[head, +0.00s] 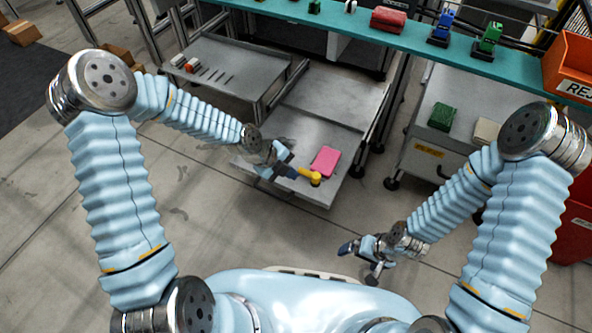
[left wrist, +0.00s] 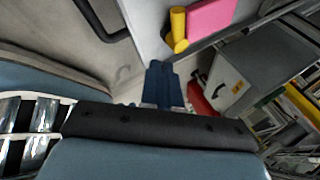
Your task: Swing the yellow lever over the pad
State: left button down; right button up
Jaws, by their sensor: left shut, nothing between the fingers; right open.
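The yellow lever (head: 310,175) is on the low grey pallet table, its arm pointing left from an upright post. The pink pad (head: 325,160) lies flat just behind and to the right of it. The lever is beside the pad, not over it. In the left wrist view the lever (left wrist: 178,28) and the pad (left wrist: 212,16) show at the top. My left gripper (head: 289,168) is shut and empty, close to the lever's left end; I cannot tell whether they touch. Its closed fingers (left wrist: 160,80) point toward the lever. My right gripper (head: 360,262) is open and empty, low, away from the table.
A teal shelf (head: 330,20) with several blocks and fixtures crosses the back. A grey cart (head: 425,150) with a green block (head: 442,116) stands right of the pallet table (head: 290,130). An orange bin (head: 570,68) is at the far right.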

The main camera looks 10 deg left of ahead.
aim_at(309, 175)
pick_arm(q)
jog(key=a+n, duration=0.1)
jog(key=n, duration=0.1)
jog(key=a+n+t, duration=0.1)
jog(key=a+n, duration=0.1)
jog(key=a+r+n+p, duration=0.1)
jog(key=n, duration=0.1)
jog(key=shift+a+t+h, duration=0.25)
jog(key=shift+t+h, duration=0.05)
jog(key=shift+h, duration=0.1)
pick_arm(e)
jog(key=shift+v, duration=0.85)
jog(key=shift+a, duration=0.2)
pick_arm(q)
jog(key=x, duration=1)
jog(key=shift+s+b, duration=0.1)
jog(key=shift+b, duration=0.3)
pick_arm(e)
jog(key=shift+f, duration=0.35)
pick_arm(q)
jog(key=shift+w+a+m+b, duration=0.1)
jog(key=shift+w+m+b, duration=0.15)
jog(key=shift+b, duration=0.3)
pick_arm(e)
jog(key=shift+d+f, duration=0.1)
jog(key=shift+f, duration=0.4)
